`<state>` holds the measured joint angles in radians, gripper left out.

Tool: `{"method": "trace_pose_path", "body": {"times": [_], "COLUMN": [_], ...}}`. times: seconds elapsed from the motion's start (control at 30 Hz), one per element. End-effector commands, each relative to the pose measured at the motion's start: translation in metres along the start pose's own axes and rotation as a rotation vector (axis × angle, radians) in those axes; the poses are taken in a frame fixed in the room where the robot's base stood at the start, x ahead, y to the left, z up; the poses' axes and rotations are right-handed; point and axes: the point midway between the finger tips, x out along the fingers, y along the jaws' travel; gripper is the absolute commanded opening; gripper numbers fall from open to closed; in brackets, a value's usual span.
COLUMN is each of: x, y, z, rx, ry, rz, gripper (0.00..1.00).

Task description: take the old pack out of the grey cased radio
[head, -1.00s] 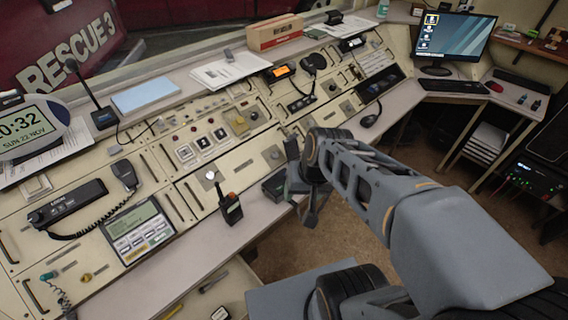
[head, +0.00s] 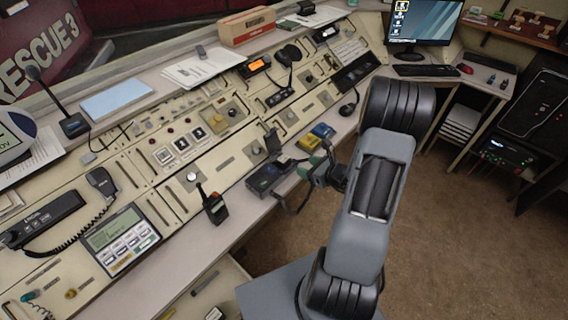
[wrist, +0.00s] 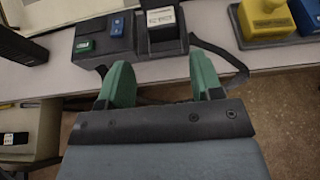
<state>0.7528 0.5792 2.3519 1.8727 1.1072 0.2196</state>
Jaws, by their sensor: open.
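The grey cased radio (head: 265,178) lies on the ledge of the console. A dark pack with a white label (wrist: 161,18) sits in the right part of the case; I cannot tell how deep. A black strap (wrist: 235,67) hangs from the case over the ledge. My gripper (wrist: 163,80) is open and empty, with green fingers, short of the case's near edge. In the head view my gripper (head: 322,170) is right of the radio.
A yellow block (wrist: 268,15) and a blue block (wrist: 307,15) stand right of the case; both show in the head view. Open floor (head: 450,210) lies right of the console.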

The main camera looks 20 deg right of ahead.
Motion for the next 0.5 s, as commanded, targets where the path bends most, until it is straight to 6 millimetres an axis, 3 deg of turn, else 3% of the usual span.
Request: {"method": "trace_pose_path", "body": {"times": [0.2,0.5], "x": [0.040,0.062], "y": [0.001,0.001], "z": [-0.003,-0.001], "rx": [-0.003,-0.002], "ry": [0.000,0.001], "rz": [0.004,0.002], "gripper": [0.60,0.60]}}
